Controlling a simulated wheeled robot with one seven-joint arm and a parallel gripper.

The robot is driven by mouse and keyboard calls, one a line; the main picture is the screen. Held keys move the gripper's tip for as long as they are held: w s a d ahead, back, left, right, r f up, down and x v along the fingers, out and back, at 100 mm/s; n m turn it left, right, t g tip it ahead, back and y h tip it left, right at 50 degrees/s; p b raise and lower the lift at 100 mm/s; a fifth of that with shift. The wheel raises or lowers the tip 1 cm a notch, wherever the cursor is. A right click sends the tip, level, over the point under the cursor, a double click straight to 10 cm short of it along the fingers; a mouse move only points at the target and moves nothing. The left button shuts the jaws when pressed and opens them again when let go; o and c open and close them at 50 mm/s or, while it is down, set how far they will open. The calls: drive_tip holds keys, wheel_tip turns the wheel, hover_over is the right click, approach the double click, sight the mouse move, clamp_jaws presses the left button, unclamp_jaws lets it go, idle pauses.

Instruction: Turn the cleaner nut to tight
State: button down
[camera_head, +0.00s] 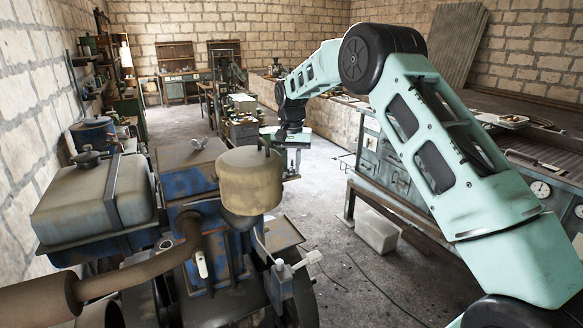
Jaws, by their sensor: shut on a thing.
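The air cleaner (250,180) is a dull tan, rounded canister on the engine, right of the blue-grey housing. A small dark fitting, seemingly the cleaner nut (265,145), stands on top of it. My mint arm reaches in from the right, and its wrist bends down behind the canister's upper right. My gripper (268,140) is at the canister's top and appears shut on the nut. The fingers are small and dark here, so their exact contact and the nut's turn angle cannot be made out.
A wing-shaped fitting (200,143) tops the blue-grey housing. A tank (95,200) and a rusty pipe (135,272) are at left. A bench with gauges (395,165) stands at right, with a pale block (377,232) on the floor. Open floor lies between engine and bench.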

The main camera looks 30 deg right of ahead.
drive_tip(key=m, duration=0.5)
drive_tip(key=shift+m+b, duration=0.3)
drive_tip(key=m, duration=0.5)
drive_tip(key=shift+m, duration=0.3)
drive_tip(key=c, duration=1.5)
unclamp_jaws()
drive_tip(key=shift+c, duration=0.2)
drive_tip(key=shift+r, duration=0.55)
wheel_tip(320, 180, up, 16)
drive_tip(key=b, duration=0.2)
drive_tip(key=shift+r, duration=0.2)
